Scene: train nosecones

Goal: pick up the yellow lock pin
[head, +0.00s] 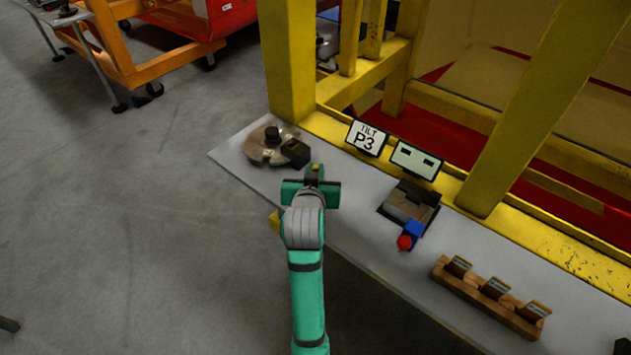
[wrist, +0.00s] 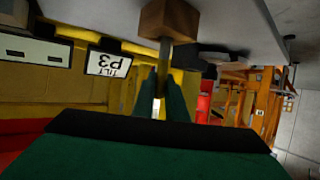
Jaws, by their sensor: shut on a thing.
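My gripper (head: 314,174) is above the near-left part of the grey bench, just in front of the round metal disc. A small yellow piece, which looks like the yellow lock pin (head: 315,167), shows at its fingertips. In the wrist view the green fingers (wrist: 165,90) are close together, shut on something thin. The pin is mostly hidden by the fingers and hard to tell from the yellow frame behind. A brown block (wrist: 169,19) with a grey bar below it lies straight beyond the fingertips. I cannot tell whether the pin touches it.
The metal disc (head: 262,154) with a dark block (head: 296,152) sits at the bench's left end. A P3 sign (head: 367,138), a dark fixture (head: 408,205) with a red-and-blue part, and a wooden rack (head: 487,303) stand to the right. A yellow frame (head: 287,60) rises behind.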

